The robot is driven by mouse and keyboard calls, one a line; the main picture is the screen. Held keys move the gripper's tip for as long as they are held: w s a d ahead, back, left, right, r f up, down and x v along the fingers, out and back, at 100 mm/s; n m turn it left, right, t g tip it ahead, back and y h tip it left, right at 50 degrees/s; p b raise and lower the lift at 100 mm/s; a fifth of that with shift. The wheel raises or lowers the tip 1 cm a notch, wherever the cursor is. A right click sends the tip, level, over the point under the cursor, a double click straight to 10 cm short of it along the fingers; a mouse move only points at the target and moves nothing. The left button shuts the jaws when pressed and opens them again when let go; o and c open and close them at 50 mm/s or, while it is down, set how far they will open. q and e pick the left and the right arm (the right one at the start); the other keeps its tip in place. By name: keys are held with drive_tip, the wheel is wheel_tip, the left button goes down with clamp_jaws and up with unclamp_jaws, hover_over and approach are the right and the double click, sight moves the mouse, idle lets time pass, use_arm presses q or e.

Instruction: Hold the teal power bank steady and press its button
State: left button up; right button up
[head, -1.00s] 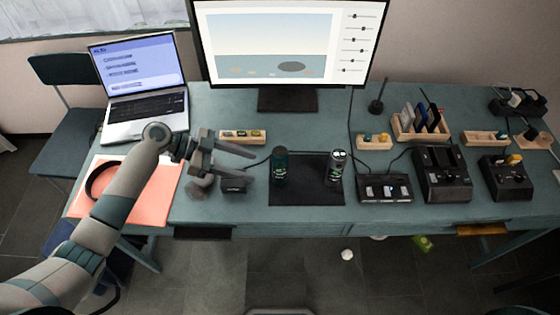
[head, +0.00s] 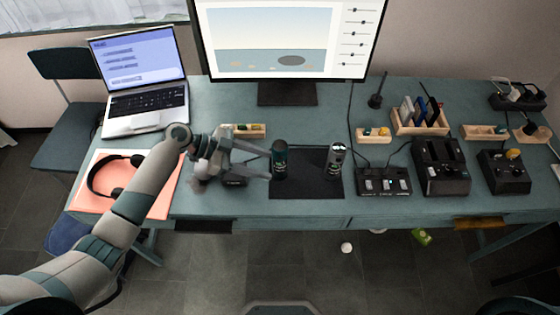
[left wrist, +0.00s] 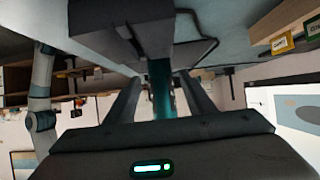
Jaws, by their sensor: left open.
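The teal power bank (head: 279,159) appears to be the upright teal cylinder with a dark top on the left part of the black mat (head: 308,189). My left gripper (head: 267,165) is open, and its fingertips reach the left side of this cylinder. In the left wrist view a teal upright strip (left wrist: 161,88) shows between the two fingers of my left gripper (left wrist: 158,92). I cannot tell whether the fingers touch it. The button cannot be made out. My right gripper is not in view.
A grey-and-black cylinder (head: 335,161) stands on the mat's right part. A small dark box (head: 233,181) sits below my left gripper. Black devices (head: 384,182) stand to the right. The monitor (head: 288,92) and laptop (head: 145,122) are behind. The mat between the cylinders is clear.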

sight(276, 168)
use_arm(q)
drive_tip(key=b+x, duration=0.2)
drive_tip(key=x, duration=0.2)
drive_tip(key=shift+f, duration=0.1)
drive_tip(key=shift+d+f+b, duration=0.15)
drive_tip(key=shift+d+b, duration=0.25)
drive_tip(key=shift+d, duration=0.05)
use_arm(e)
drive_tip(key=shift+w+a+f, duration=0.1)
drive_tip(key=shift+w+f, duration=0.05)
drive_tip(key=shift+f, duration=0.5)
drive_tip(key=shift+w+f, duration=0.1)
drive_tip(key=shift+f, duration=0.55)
use_arm(q)
drive_tip(key=c, duration=0.7)
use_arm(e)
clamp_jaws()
